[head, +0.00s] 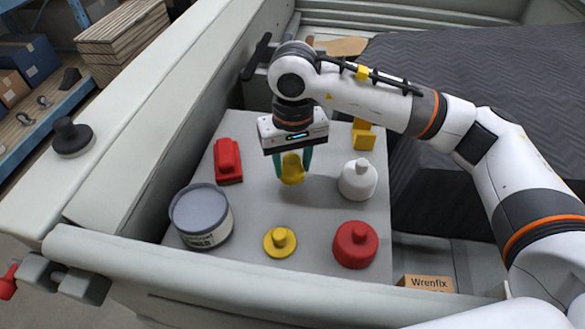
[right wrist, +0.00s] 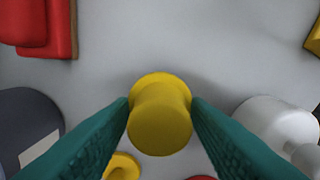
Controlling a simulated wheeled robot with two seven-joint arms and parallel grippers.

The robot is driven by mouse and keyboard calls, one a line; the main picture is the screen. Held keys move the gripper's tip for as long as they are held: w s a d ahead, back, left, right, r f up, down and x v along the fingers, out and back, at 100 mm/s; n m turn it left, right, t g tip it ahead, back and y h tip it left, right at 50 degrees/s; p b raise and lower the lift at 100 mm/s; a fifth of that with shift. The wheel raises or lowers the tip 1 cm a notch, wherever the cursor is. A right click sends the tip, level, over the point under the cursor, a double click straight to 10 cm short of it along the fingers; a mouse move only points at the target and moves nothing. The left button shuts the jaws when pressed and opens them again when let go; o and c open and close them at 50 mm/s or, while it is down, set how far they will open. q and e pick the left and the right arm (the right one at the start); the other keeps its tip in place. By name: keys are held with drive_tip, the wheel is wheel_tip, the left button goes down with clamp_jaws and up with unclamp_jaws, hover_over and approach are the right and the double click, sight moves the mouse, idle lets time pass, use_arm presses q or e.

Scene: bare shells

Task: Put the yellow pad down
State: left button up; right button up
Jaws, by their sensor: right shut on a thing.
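My right gripper (head: 292,166) points down over the grey board, its teal fingers shut on the yellow pad (head: 291,172). The pad has a rounded knob and a wider rim. In the right wrist view the pad (right wrist: 160,122) sits between both fingertips, with the grey surface beyond it. I cannot tell whether its underside touches the board. A second yellow piece (head: 280,241), a flat disc with a knob, stands on the board in front of the gripper. My left gripper is not in view.
On the grey board (head: 255,205) stand a red block (head: 228,160), a grey tin (head: 201,217), a white knobbed piece (head: 358,180), a red knobbed piece (head: 355,244) and a yellow block (head: 363,135). Pale walls enclose it. Bare board shows between the pieces.

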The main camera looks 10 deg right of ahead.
sight(293, 172)
wheel_tip(293, 172, down, 2)
drive_tip(key=shift+f, duration=0.25)
drive_tip(key=shift+d+f, duration=0.1)
drive_tip(key=shift+f, duration=0.25)
drive_tip(key=o, duration=0.9)
drive_tip(key=shift+r+p, duration=0.35)
wheel_tip(293, 172, up, 12)
drive_tip(key=p, duration=0.3)
drive_tip(key=shift+f, duration=0.2)
